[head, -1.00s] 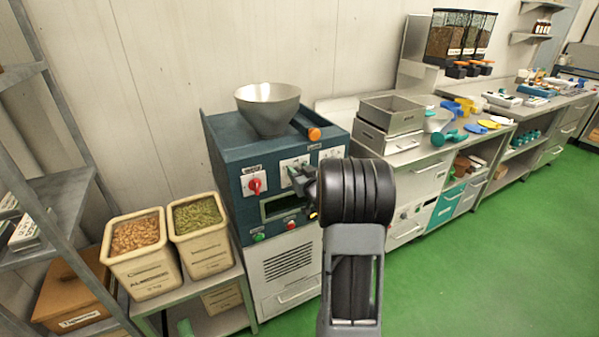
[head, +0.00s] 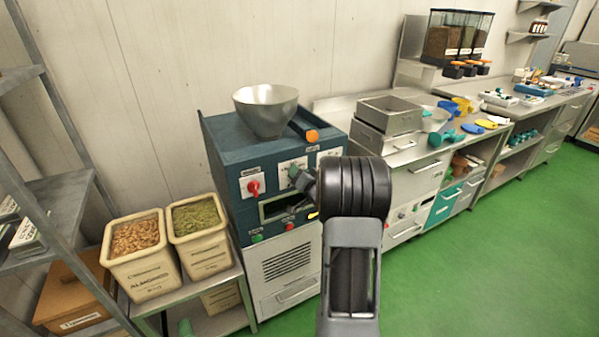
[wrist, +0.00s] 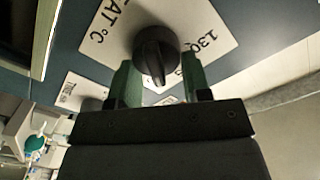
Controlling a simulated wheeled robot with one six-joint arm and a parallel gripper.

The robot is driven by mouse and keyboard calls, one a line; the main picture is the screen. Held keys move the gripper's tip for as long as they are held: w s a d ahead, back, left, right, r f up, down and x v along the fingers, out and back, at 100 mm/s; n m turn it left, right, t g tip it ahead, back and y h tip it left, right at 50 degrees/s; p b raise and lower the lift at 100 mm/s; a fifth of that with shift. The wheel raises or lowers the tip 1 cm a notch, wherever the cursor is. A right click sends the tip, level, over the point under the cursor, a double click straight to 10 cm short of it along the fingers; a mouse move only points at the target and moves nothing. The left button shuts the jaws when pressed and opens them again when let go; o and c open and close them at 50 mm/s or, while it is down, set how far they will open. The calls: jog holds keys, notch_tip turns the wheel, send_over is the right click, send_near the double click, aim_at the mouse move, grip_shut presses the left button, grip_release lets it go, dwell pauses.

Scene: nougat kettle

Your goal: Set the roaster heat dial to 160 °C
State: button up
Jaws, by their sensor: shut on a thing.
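The roaster (head: 228,152) is a dark blue machine with a metal funnel bowl on top. Its heat dial (wrist: 157,52) is a black knob on a white plate (wrist: 104,24) marked "°C", with "130" readable at the right in the wrist view; other marks are partly hidden. My gripper (wrist: 160,82) has its green fingers on either side of the knob's lower part and is shut on it. In the head view my gripper (head: 298,177) reaches the middle plate of the roaster front, and my arm hides part of the panel.
A red switch (head: 253,187) is left of the heat plate. Green (head: 257,238) and red (head: 289,227) buttons sit below the window. Bins of almonds (head: 137,236) and green nuts (head: 200,219) stand at the left. A counter with a metal box (head: 389,116) is at the right.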

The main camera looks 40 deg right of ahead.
jog(key=shift+d+f+m+p, duration=0.15)
jog(key=shift+m+p, duration=0.15)
jog(key=shift+m, duration=1.2)
jog(key=o, duration=0.9)
jog(key=shift+o, duration=0.2)
jog(key=shift+s, duration=0.1)
jog(key=s+a+b, duration=0.1)
jog(key=s+a, duration=0.1)
jog(key=s, duration=1.1)
jog(key=shift+s, duration=0.3)
jog(key=shift+d, duration=0.1)
